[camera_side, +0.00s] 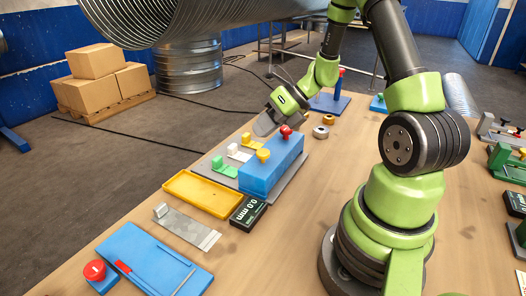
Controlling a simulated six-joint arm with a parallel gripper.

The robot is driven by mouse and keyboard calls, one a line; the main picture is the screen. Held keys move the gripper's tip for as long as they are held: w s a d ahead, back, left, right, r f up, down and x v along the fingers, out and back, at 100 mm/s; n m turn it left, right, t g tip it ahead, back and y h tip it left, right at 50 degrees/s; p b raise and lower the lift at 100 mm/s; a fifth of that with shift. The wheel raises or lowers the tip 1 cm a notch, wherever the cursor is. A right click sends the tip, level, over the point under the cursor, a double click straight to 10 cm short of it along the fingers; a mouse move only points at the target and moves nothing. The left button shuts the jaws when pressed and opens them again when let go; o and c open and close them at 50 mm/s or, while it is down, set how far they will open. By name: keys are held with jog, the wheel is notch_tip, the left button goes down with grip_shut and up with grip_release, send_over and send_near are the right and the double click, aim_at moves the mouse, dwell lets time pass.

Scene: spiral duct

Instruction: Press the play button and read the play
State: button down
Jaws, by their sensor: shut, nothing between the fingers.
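A blue block (270,165) on a grey plate carries a yellow knob (263,155) and a red knob (286,131). A black gauge (248,210) with a pale display lies at its near end; it seems to read 0.0 mm. A red round button (94,270) stands at the left end of a blue fixture (150,262) at the table's front. I cannot tell which of these is the play button. My gripper (264,125) is shut and empty, above the far end of the blue block, just left of the red knob. Whether it touches anything is unclear.
Green and white clamps (238,153) stand left of the block. A yellow tray (202,192) and a metal plate (187,229) lie nearer. Small rings (321,131) and a blue stand (328,102) are behind. More fixtures line the right edge. Bare table lies right of the block.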

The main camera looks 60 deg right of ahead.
aim_at(264, 150)
jog(key=shift+f, duration=0.95)
dwell(1.4)
jog(key=shift+f, duration=0.4)
jog(key=shift+f, duration=0.8)
dwell(0.7)
jog(key=shift+r, duration=1.25)
jog(key=shift+r, duration=2.5)
jog(key=shift+a, duration=0.1)
